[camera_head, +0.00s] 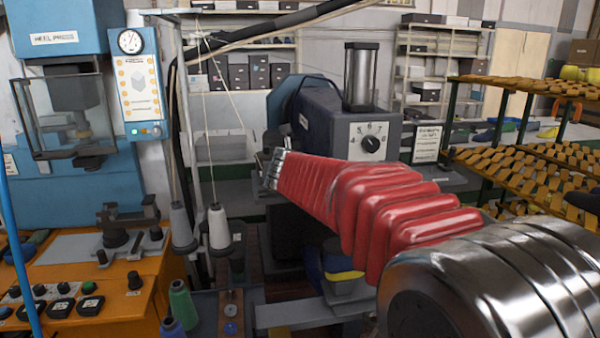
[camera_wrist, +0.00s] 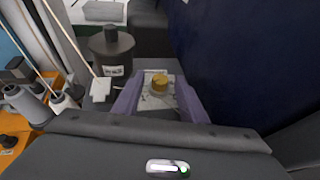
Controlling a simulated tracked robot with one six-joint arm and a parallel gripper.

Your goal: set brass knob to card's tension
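In the wrist view, the brass knob (camera_wrist: 160,83) is a small round yellow piece on a pale marked plate (camera_wrist: 152,102). My gripper (camera_wrist: 158,88) is open, with one purple-grey finger at each side of the knob. I see gaps between the knob and both fingers; the knob's setting is too small to read. In the head view, my red-sleeved arm reaches to the machine's left side, and my gripper (camera_head: 264,160) is small and dark there. The knob is not visible in that view. A framed card (camera_head: 427,144) stands right of the machine, its text unreadable.
The dark blue machine (camera_head: 318,118) has a black pointer knob (camera_head: 371,145) on a numbered dial. In the wrist view, its dark wall fills the right, and a dark lidded canister (camera_wrist: 111,50) stands left. Thread cones (camera_head: 219,228) and the orange bench (camera_head: 90,290) are left.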

